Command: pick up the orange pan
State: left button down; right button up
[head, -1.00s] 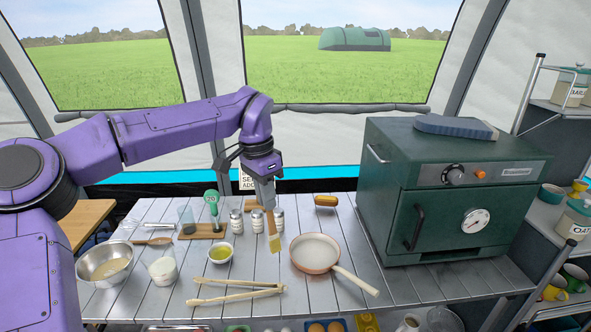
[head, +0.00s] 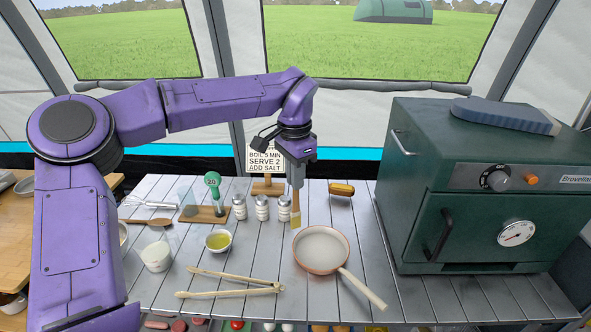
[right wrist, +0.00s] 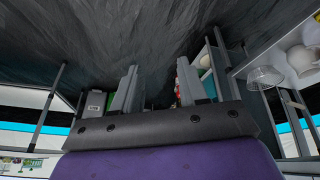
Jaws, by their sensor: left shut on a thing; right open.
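The orange pan (head: 321,250) sits on the slatted metal table, with a pale inside, an orange-copper rim and a cream handle pointing toward the front right. My left gripper (head: 297,178) is shut on a brush (head: 296,212), which hangs bristles down just behind and left of the pan. The brush looks close to the pan's rim, but I cannot tell its height above the table. My right gripper (right wrist: 158,92) shows only in the right wrist view, open, with nothing seen between its fingers. The pan is not seen in that view.
A green oven (head: 480,190) stands right of the pan. Several shakers (head: 262,208) and an oil bowl (head: 218,241) are left of the brush. Wooden tongs (head: 235,286) lie in front. A hot dog (head: 341,189) lies behind. Bare table shows left of the oven.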

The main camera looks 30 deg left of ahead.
jog(key=shift+c, duration=1)
jog(key=m+t+y, duration=0.7)
jog(key=t+y, duration=0.3)
jog(key=t, duration=0.1)
send_near(367, 296)
jog(key=x, duration=1.1)
jog(key=shift+w+f, duration=0.15)
grip_shut()
